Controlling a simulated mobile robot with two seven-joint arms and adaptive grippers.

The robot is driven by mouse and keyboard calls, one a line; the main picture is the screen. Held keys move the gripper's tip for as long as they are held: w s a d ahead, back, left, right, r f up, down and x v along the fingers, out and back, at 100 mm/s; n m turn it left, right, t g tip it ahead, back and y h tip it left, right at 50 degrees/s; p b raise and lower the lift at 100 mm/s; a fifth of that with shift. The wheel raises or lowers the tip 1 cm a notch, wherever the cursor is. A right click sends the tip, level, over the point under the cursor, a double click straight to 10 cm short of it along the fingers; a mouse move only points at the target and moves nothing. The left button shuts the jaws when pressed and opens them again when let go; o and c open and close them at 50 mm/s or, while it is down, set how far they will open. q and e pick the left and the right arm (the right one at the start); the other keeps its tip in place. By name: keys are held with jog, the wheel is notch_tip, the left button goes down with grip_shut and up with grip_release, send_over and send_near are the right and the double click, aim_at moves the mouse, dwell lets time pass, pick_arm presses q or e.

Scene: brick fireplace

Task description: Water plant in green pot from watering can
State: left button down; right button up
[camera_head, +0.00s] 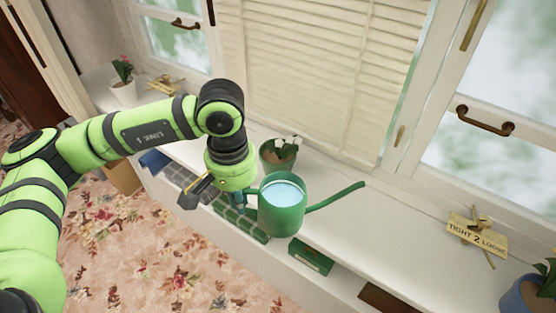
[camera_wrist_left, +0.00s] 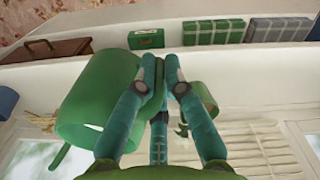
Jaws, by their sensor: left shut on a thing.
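The green watering can (camera_head: 284,220) is upright at the window sill's front edge, with light blue water showing inside and its spout pointing right. I cannot tell whether its base touches the sill. My left gripper (camera_head: 243,198) is shut on its handle, on the can's left side. In the left wrist view the fingers (camera_wrist_left: 160,72) close on the handle, with the can (camera_wrist_left: 92,105) to their left. The green pot (camera_head: 275,166) holds a small leafy plant (camera_head: 284,147) and stands behind the can, near the shutter. It also shows in the left wrist view (camera_wrist_left: 207,98).
A white pot (camera_head: 122,94) with a plant stands on the sill at far left. A blue pot (camera_head: 520,297) is at the right corner. A "TIGHT 2 LOOSE" sign (camera_head: 477,236) lies on the right sill. Boxes, one green (camera_head: 311,256), sit on a lower shelf.

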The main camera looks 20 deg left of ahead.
pick_arm(q)
jog(key=shift+s+a+r+m, duration=0.1)
jog(key=shift+a+m, duration=0.1)
jog(key=shift+m, duration=0.1)
pick_arm(e)
jog(key=shift+r, duration=0.1)
pick_arm(q)
jog(key=shift+r, duration=1.5)
pick_arm(e)
jog(key=shift+r, duration=0.2)
pick_arm(q)
jog(key=shift+f, duration=0.1)
